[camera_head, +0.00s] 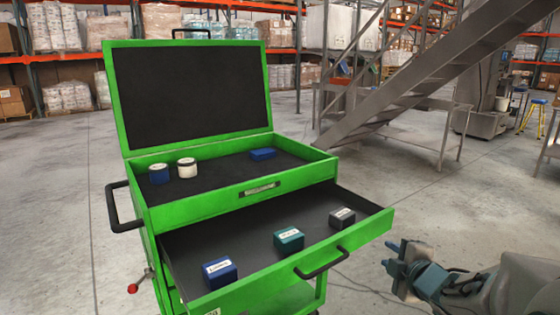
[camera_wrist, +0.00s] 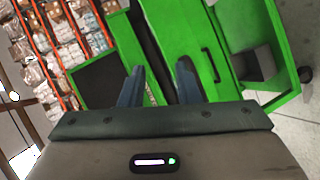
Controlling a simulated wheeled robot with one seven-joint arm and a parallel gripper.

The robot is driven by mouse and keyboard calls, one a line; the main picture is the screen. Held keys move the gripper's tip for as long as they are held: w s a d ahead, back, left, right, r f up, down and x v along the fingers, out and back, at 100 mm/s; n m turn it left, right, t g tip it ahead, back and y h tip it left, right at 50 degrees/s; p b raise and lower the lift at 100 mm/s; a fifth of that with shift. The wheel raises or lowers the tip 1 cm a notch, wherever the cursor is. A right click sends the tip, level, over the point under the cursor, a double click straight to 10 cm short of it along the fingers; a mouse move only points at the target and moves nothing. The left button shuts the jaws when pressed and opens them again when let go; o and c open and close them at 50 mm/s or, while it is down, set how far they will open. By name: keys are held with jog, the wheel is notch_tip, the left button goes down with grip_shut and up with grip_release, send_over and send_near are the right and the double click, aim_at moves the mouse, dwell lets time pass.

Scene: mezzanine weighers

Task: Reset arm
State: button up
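My gripper (camera_head: 402,262) is at the lower right of the head view, to the right of the green tool cart's open drawer and apart from it. In the wrist view its two blue-grey fingers (camera_wrist: 158,88) stand apart with nothing between them. My arm reaches in from the right edge of the head view.
The green cart (camera_head: 226,213) has its lid up and a drawer (camera_head: 325,253) pulled out. Blue, teal and dark labelled boxes lie in the drawer. Two round containers and a blue box sit in the top tray. Metal stairs (camera_head: 440,70) stand behind right.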

jog(key=s+r+m+g+h+p, duration=0.4)
jog(key=s+r+m+h+p, duration=0.15)
jog(key=m, duration=0.45)
jog(key=s+a+r+m+g+y+p, duration=0.2)
jog(key=s+a+m+g+p, duration=0.4)
jog(key=s+a, duration=0.4)
jog(key=s+m+g+y, duration=0.1)
jog(key=s, duration=0.2)
jog(key=shift+s+a+r+y, duration=0.25)
jog(key=shift+y, duration=0.1)
